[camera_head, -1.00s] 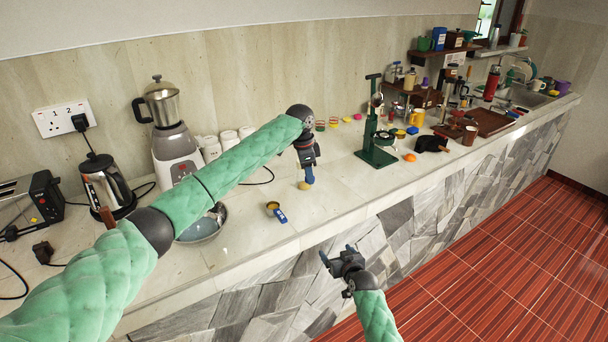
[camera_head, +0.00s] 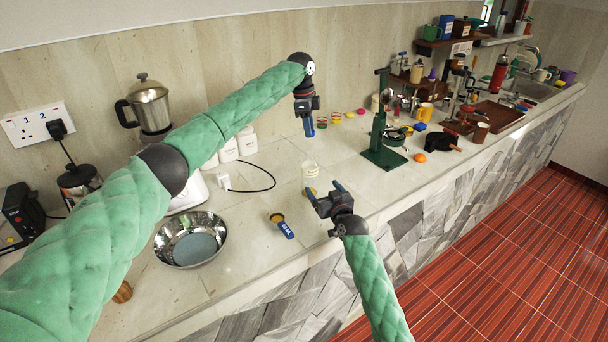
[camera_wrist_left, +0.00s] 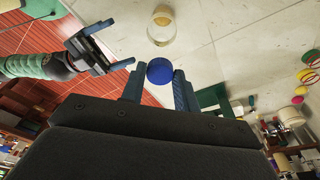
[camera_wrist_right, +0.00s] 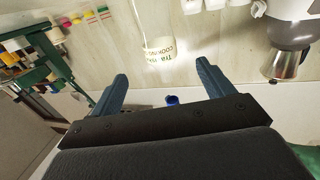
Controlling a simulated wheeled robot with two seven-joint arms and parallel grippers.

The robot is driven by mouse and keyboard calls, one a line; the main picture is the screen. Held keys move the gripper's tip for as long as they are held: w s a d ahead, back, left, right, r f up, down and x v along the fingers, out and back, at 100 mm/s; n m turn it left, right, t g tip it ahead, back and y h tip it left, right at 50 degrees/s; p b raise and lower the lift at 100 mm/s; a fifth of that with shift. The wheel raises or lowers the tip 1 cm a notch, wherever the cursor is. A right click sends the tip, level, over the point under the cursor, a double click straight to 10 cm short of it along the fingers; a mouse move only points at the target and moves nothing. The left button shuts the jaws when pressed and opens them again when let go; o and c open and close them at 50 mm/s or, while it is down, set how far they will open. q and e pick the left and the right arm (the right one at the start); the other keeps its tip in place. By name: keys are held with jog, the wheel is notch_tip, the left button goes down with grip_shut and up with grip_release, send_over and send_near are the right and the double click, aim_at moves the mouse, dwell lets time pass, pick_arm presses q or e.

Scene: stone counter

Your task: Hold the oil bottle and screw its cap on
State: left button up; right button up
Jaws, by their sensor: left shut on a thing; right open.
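My left gripper (camera_head: 309,128) is shut on a round blue cap (camera_wrist_left: 159,71), held between its fingertips. It points down, high above the counter. In the head view the cap cannot be told from the blue fingers; the right wrist view shows it (camera_wrist_right: 172,99). The oil bottle (camera_head: 310,169) is a pale see-through cylinder with yellow in it, on the counter below the left gripper. It also shows in the left wrist view (camera_wrist_left: 162,32), and its label shows upside down in the right wrist view (camera_wrist_right: 160,50). My right gripper (camera_head: 325,198) is open and empty, facing the bottle from the front, apart from it.
A blue tool with a yellow ring (camera_head: 285,227) lies left of the right gripper. A steel bowl (camera_head: 190,240) stands further left. A green press (camera_head: 382,150) and an orange ball (camera_head: 420,158) stand to the right. White cups (camera_head: 229,151) stand behind.

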pick_arm(q)
jog(key=shift+d+r, duration=0.1)
jog(key=shift+r, duration=0.05)
jog(key=shift+s+r, duration=0.1)
jog(key=shift+r, duration=0.05)
pick_arm(e)
jog(key=shift+r, duration=0.25)
jog(key=x, duration=1.2)
jog(key=shift+f, duration=0.1)
jog(key=c, duration=1.5)
pick_arm(q)
send_over(309, 152)
jog(key=shift+f, duration=2.5)
